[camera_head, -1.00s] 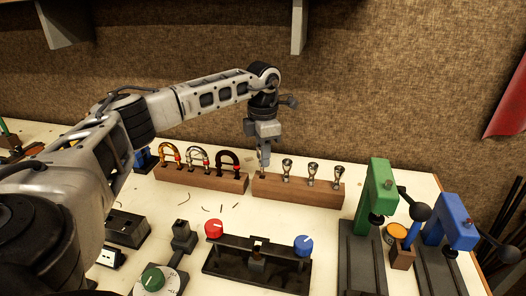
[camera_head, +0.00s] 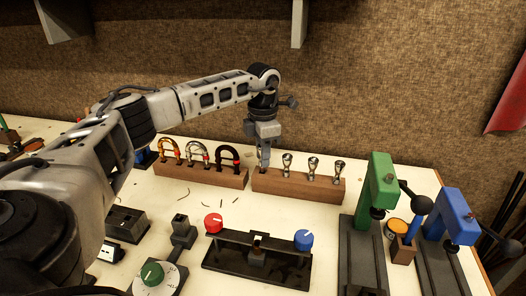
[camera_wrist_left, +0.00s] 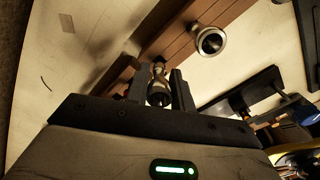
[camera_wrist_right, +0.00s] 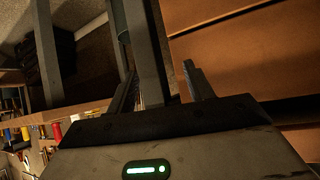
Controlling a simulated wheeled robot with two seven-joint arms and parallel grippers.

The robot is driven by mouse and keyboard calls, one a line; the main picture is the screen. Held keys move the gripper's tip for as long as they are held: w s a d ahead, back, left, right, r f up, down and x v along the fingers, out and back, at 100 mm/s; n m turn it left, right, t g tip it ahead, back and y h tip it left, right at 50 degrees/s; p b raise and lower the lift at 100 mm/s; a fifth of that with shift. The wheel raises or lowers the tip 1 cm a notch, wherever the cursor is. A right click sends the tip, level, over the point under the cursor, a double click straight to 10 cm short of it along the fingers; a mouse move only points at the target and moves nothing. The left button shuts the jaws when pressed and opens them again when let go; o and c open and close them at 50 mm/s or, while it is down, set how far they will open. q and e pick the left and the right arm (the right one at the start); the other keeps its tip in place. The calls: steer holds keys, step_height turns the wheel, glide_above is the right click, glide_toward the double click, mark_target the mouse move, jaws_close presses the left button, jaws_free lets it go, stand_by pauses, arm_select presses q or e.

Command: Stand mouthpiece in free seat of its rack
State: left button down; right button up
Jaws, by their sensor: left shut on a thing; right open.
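My left gripper (camera_head: 264,163) is over the left end of the wooden mouthpiece rack (camera_head: 298,187). In the left wrist view its fingers (camera_wrist_left: 159,84) are shut on a small metal mouthpiece (camera_wrist_left: 158,92), which sits between them. The mouthpiece's lower end is hidden, so I cannot tell whether it is in the seat or just above it. Several other mouthpieces, such as this one (camera_head: 313,168), stand upright in the rack to the right. The nearest shows its round cup in the left wrist view (camera_wrist_left: 209,41). My right gripper (camera_wrist_right: 158,85) is open, seen only in its wrist view.
A second wooden rack with U-shaped slides (camera_head: 200,176) stands close on the left. Green (camera_head: 380,185) and blue (camera_head: 456,217) presses stand at the right.

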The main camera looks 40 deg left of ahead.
arm_select(q)
steer(key=shift+f+b, duration=0.45)
steer(key=shift+f, duration=0.55)
steer(key=c, duration=1.1)
jaws_free()
steer(key=shift+r, duration=0.1)
step_height(320, 180, up, 16)
steer(key=shift+f+b, duration=0.1)
steer(key=shift+b, duration=0.4)
